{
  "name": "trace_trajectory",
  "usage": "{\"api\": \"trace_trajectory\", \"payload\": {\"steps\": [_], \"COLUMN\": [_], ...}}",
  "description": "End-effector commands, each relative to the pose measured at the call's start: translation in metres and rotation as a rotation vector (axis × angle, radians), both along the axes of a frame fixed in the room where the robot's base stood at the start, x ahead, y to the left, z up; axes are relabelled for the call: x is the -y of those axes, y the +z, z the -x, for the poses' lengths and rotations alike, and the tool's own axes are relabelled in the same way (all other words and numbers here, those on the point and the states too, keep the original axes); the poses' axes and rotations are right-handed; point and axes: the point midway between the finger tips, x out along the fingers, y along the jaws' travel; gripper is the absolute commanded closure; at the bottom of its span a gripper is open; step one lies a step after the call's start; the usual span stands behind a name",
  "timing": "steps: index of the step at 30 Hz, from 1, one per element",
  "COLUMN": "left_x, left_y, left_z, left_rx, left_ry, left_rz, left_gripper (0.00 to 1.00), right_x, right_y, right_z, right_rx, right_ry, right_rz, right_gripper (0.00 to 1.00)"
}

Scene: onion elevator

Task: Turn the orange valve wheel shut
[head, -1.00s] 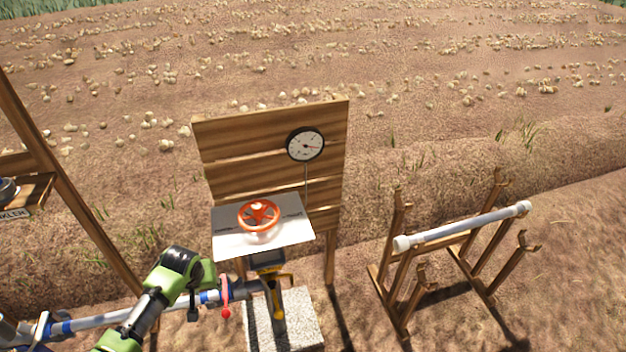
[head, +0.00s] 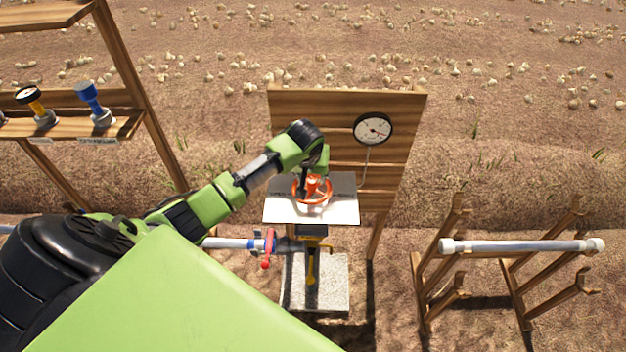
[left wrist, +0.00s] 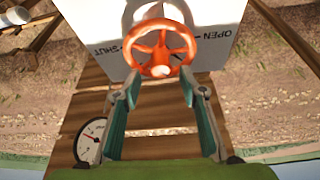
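The orange valve wheel (head: 325,199) lies on a white plate (head: 340,211) in front of a wooden board. My left gripper (head: 308,188) is over the wheel from behind and above, partly covering it. In the left wrist view its two fingers (left wrist: 159,84) are apart, with the near rim of the wheel (left wrist: 160,50) lying ahead and between the tips. The fingers do not look closed on the rim; contact cannot be told. The plate carries the words OPEN and SHUT in the left wrist view. My right gripper is in neither view.
A round gauge (head: 373,129) is fixed to the wooden board (head: 300,108). A pipe with a red lever (head: 267,250) runs left below the plate. A wooden rack holds a white pipe (head: 520,246) at right. A shelf with fittings (head: 70,128) stands at left.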

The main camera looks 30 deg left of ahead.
Motion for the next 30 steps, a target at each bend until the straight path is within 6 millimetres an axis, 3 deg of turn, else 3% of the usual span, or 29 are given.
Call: {"api": "trace_trajectory", "payload": {"steps": [6, 12, 26, 30], "left_x": [-0.006, -0.009, -0.01, -0.01], "left_y": [-0.03, -0.047, -0.056, -0.055], "left_z": [-0.011, -0.018, -0.02, -0.02], "left_rx": [-0.003, -0.001, 0.0, 0.0], "left_ry": [0.001, 0.001, 0.0, 0.0], "left_rz": [-0.001, 0.001, 0.0, 0.0], "left_gripper": [0.62, 0.62, 0.62, 0.96], "right_x": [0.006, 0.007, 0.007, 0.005], "right_y": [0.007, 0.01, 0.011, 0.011], "right_z": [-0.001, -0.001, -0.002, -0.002], "right_rx": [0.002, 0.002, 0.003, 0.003], "right_ry": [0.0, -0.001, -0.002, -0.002], "right_rz": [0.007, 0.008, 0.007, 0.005], "right_gripper": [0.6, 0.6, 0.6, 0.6]}}
